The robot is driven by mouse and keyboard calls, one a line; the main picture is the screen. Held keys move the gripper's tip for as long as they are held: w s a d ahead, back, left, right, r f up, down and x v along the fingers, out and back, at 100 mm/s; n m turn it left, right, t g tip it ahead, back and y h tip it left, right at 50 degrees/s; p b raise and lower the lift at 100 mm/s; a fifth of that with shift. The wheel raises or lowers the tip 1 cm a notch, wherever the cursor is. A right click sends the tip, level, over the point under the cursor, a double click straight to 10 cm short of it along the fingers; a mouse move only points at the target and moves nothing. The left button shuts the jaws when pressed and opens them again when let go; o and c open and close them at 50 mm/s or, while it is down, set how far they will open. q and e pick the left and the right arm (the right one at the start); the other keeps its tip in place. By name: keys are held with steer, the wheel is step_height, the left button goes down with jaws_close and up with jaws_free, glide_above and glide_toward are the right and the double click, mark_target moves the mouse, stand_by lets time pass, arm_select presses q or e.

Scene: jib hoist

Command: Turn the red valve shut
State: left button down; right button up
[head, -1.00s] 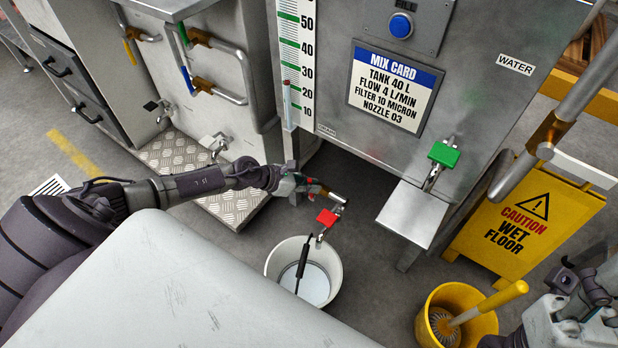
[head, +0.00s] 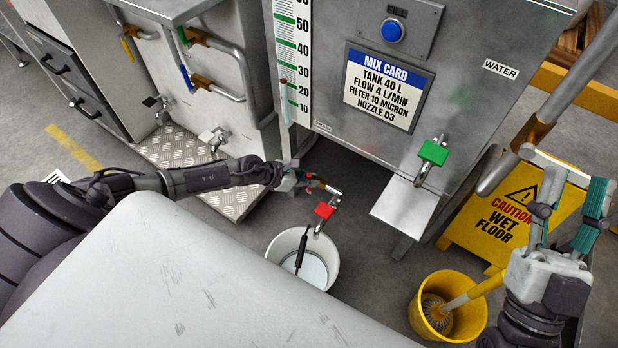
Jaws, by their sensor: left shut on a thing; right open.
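The red valve (head: 324,210) shows as a small red lever on a metal spout, above a white bucket (head: 331,260). A brass and steel pipe (head: 333,190) runs from the spout back to my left gripper (head: 303,181). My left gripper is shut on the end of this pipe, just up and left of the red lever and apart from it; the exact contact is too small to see. My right gripper (head: 577,182) is open and empty at the right, fingers pointing up, far from the red valve, in front of the yellow sign.
A steel tank with a mix card (head: 386,85) and a green tap lever (head: 433,152) stands behind, with a metal shelf (head: 404,207) below. A yellow bucket (head: 418,318) with a brush and a caution sign (head: 480,240) are at the right. A checker-plate step (head: 232,200) is left.

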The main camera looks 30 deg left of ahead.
arm_select(q)
steer(key=c, duration=1.1)
jaws_free()
steer(key=shift+c, duration=0.2)
steer(key=v, duration=1.2)
